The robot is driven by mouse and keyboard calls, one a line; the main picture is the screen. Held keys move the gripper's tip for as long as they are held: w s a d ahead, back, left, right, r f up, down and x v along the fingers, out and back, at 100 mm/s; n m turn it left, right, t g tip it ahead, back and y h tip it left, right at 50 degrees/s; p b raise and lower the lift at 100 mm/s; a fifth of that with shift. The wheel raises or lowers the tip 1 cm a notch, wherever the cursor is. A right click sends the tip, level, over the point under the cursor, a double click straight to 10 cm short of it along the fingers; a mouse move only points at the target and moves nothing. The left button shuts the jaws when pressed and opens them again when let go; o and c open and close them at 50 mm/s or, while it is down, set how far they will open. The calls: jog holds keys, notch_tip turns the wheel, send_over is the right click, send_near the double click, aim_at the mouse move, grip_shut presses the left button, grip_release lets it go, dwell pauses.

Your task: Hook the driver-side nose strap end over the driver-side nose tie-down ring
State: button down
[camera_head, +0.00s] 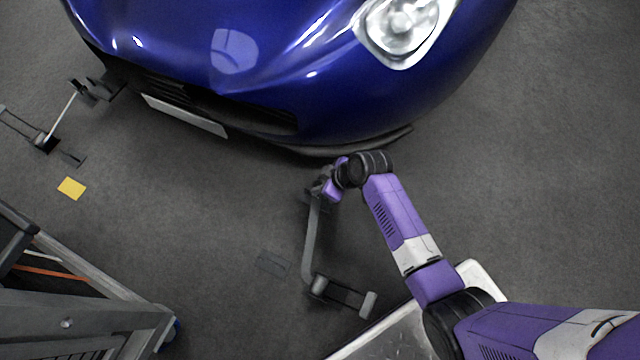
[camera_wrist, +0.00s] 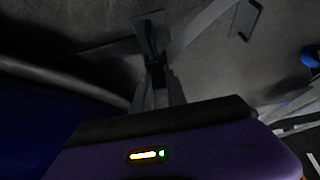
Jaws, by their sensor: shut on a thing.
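My gripper (camera_head: 322,188) is low in front of the blue car's nose, just off its lower lip in the head view. It is shut on a dark strap end, which also shows between the fingers (camera_wrist: 157,84) in the wrist view. The grey strap (camera_head: 311,240) runs from my gripper down to a floor fitting with a bar (camera_head: 345,297). In the wrist view the strap (camera_wrist: 205,28) leads off to the upper right. I cannot make out the driver-side nose tie-down ring; the car's lip and my gripper may hide it.
The blue car (camera_head: 290,60) fills the top. Another strap (camera_head: 62,115) runs between floor hardware and the car's far left corner. A yellow square (camera_head: 72,189) lies on the floor. A grey cart (camera_head: 90,315) stands at lower left. The floor between is mostly clear.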

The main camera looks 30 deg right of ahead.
jog(key=shift+f, duration=0.25)
jog(key=c, duration=1.3)
grip_release()
jog(key=shift+o, duration=0.2)
jog(key=p+v, duration=0.4)
jog(key=v, duration=0.4)
jog(key=shift+f, duration=0.1)
jog(key=shift+w, duration=0.1)
